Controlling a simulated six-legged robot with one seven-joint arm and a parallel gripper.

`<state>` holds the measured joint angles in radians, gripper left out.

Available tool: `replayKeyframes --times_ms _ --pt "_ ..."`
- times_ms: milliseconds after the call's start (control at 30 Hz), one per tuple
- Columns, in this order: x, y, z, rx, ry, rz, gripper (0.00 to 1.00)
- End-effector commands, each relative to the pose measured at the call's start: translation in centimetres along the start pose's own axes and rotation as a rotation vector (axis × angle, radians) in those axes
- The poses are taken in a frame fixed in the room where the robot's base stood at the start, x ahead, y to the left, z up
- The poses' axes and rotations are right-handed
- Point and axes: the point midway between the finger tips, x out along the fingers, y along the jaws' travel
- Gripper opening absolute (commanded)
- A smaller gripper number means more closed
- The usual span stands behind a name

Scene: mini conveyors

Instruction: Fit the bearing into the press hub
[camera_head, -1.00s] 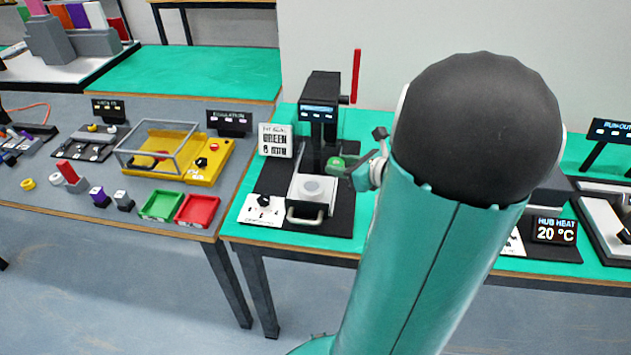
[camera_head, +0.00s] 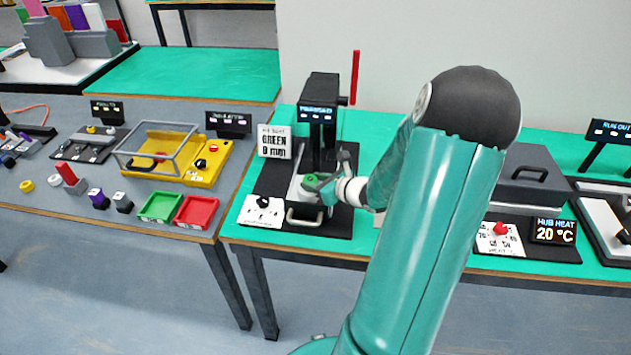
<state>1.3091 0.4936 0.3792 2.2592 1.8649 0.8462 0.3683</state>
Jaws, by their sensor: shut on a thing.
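The press (camera_head: 322,115) is a black column with a red upright lever and a small lit display, on the green bench. My gripper (camera_head: 325,183), at the end of my teal arm, is shut on the green bearing (camera_head: 311,180). The bearing is over the pale hub sled at the press front and hides the hub. I cannot tell whether the bearing touches the hub. The sled's front handle (camera_head: 305,216) stays visible.
A white card with a black knob (camera_head: 263,202) lies left of the sled. Right of my arm are a red-knob panel (camera_head: 501,231), a HUB HEAT 20 °C display (camera_head: 554,230) and a dark lidded box (camera_head: 540,174). Green and red trays (camera_head: 197,211) lie left.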

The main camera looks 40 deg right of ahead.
Motion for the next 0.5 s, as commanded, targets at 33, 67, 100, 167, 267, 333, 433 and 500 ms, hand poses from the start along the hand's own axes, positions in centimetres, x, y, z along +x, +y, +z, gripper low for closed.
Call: replayKeyframes --times_ms 33,67,100,167,267,333,433,500 --pt "-0.01 -0.02 0.05 -0.001 -0.001 0.0 0.09" --pt "-0.02 -0.02 0.06 -0.001 -0.001 0.0 0.09" --pt "-0.03 -0.02 0.06 -0.001 -0.001 0.0 0.09" --pt "-0.02 -0.02 0.04 0.0 -0.001 0.0 0.09" --pt "0.1 0.0 -0.21 0.001 -0.001 0.001 0.09" --pt "0.17 0.0 -0.39 0.001 -0.001 0.001 0.09" --pt "0.25 -0.02 -0.63 0.001 -0.001 0.0 0.09" --pt "0.31 -0.03 -0.81 0.001 -0.001 0.0 0.09"
